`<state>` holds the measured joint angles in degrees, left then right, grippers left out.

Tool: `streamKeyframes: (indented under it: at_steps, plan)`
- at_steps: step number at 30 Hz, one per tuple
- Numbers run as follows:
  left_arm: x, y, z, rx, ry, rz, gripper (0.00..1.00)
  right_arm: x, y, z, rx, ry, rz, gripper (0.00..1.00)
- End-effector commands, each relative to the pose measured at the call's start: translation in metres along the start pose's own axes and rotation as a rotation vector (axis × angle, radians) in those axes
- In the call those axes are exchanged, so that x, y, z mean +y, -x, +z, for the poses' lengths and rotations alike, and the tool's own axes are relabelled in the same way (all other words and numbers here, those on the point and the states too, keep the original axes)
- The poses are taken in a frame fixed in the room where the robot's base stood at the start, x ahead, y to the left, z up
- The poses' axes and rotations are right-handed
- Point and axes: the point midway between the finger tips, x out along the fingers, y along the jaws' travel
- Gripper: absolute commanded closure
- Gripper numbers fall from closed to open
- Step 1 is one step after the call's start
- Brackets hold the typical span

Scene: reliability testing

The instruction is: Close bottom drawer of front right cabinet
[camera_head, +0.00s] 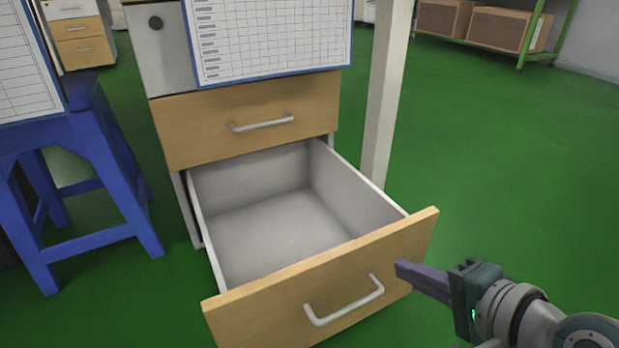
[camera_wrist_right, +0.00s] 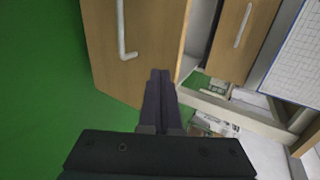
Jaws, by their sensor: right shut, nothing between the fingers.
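The cabinet (camera_head: 168,58) stands with its bottom drawer (camera_head: 320,290) pulled far out. The drawer is empty, with a wooden front and a pale handle (camera_head: 345,302). The drawer above it (camera_head: 250,118) is shut. My right gripper (camera_head: 402,270) is shut and empty, in front of the right part of the open drawer's front, to the right of its handle. In the right wrist view the shut fingers (camera_wrist_right: 160,78) point at the drawer front (camera_wrist_right: 135,55), near its edge; I cannot tell whether they touch it. My left gripper is not in view.
A blue stool (camera_head: 85,150) stands left of the cabinet. A pale post (camera_head: 385,100) rises just right of the cabinet. A shelf with cardboard boxes (camera_head: 500,28) is at the back right. The green floor (camera_head: 510,140) on the right is clear.

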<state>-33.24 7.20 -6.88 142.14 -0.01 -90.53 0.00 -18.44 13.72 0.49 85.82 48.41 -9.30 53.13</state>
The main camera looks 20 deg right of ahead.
Motion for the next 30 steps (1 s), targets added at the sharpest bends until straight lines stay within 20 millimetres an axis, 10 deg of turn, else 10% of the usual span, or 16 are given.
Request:
streamKeyframes:
  at_steps: [9,30]
  plan:
    - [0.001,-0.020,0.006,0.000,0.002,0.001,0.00,-0.016,-0.041,0.001,-0.001,-0.002,-0.001,1.00]
    - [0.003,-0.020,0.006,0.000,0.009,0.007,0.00,-0.023,-0.049,0.001,0.000,-0.001,0.000,1.00]
